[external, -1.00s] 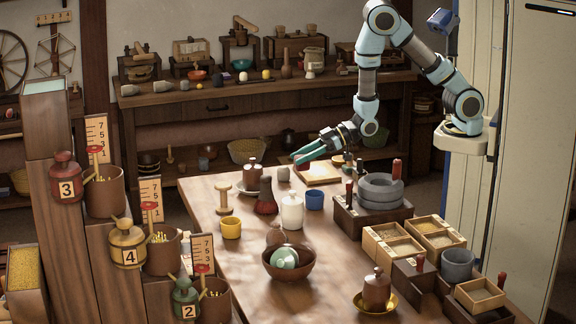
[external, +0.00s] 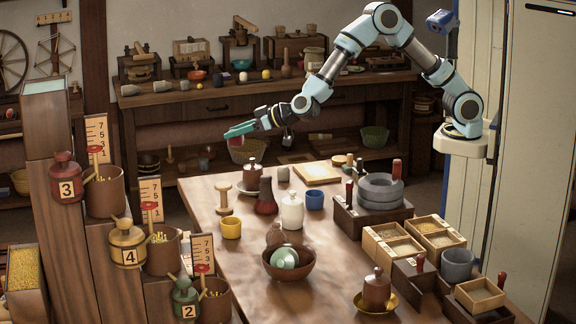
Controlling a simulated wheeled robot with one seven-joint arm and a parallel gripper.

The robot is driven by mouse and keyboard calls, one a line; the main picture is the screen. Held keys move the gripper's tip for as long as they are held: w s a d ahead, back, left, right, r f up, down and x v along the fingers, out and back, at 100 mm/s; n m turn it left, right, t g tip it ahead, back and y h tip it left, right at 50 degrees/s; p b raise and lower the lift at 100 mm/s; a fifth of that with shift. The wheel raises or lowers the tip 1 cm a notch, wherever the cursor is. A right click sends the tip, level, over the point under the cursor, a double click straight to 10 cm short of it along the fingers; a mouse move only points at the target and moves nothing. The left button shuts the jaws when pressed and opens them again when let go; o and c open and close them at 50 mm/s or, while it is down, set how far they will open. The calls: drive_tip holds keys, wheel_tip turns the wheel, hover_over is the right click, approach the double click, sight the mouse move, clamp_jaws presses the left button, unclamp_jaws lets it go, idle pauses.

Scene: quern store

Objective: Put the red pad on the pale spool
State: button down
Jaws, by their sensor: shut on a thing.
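The pale spool (external: 222,198) stands upright near the back left of the table, with wide round ends and a narrow middle. My gripper (external: 232,132), with green fingers, is in the air above and slightly right of the spool in the picture, clear of it. It is shut on a small red thing, the red pad (external: 236,142), which shows partly below the fingers. The fingers hide the rest of the pad.
A yellow cup (external: 231,228) stands just in front of the spool. A dark red flask (external: 266,197), a lidded brown jar (external: 253,174) on a saucer and a white jar (external: 292,212) stand to its right. Tall stepped stands rise at left.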

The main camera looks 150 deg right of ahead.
drive_tip(key=w+m+g, duration=0.3)
drive_tip(key=w, duration=0.4)
drive_tip(key=p, duration=0.1)
hover_over(223, 184)
drive_tip(key=shift+h, duration=0.3)
wheel_tip(223, 184, down, 9)
drive_tip(key=shift+w+a+f, duration=0.1)
drive_tip(key=shift+w+f, duration=0.05)
drive_tip(key=shift+f, duration=0.15)
drive_tip(key=shift+c, duration=1.7)
unclamp_jaws()
drive_tip(key=shift+a+r, duration=0.1)
drive_tip(key=shift+r, duration=0.1)
drive_tip(key=b+v, duration=0.2)
drive_tip(key=v, duration=0.9)
drive_tip(key=shift+a+r, duration=0.2)
drive_tip(key=shift+a, duration=0.15)
